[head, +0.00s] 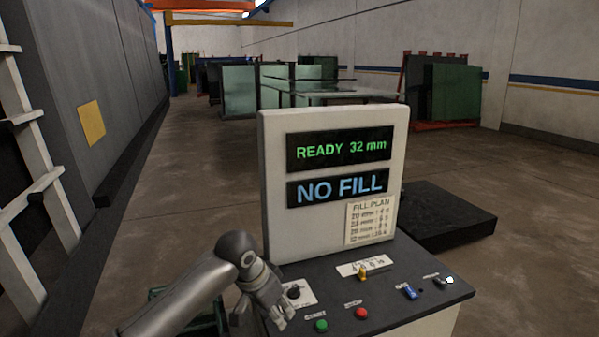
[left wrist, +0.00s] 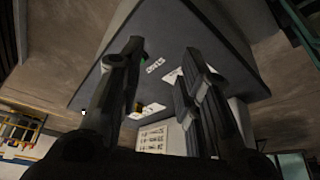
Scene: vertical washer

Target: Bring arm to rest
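My left gripper (head: 264,308) is at the near left edge of a control console (head: 400,292), beside a black dial (head: 293,291) on a white plate. In the left wrist view its two fingers (left wrist: 165,65) stand apart with nothing between them, over the dark console top (left wrist: 195,35). I cannot tell whether a finger touches the console. A green button (head: 321,325) and a red button (head: 361,313) are right of the gripper. The upright display reads "READY 32 mm" (head: 340,148) and "NO FILL" (head: 338,188). My right gripper is not in view.
A fill plan note (head: 370,220) is on the display housing. A grey wall and white frame (head: 35,170) stand at the left. Open floor (head: 190,180) lies beyond.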

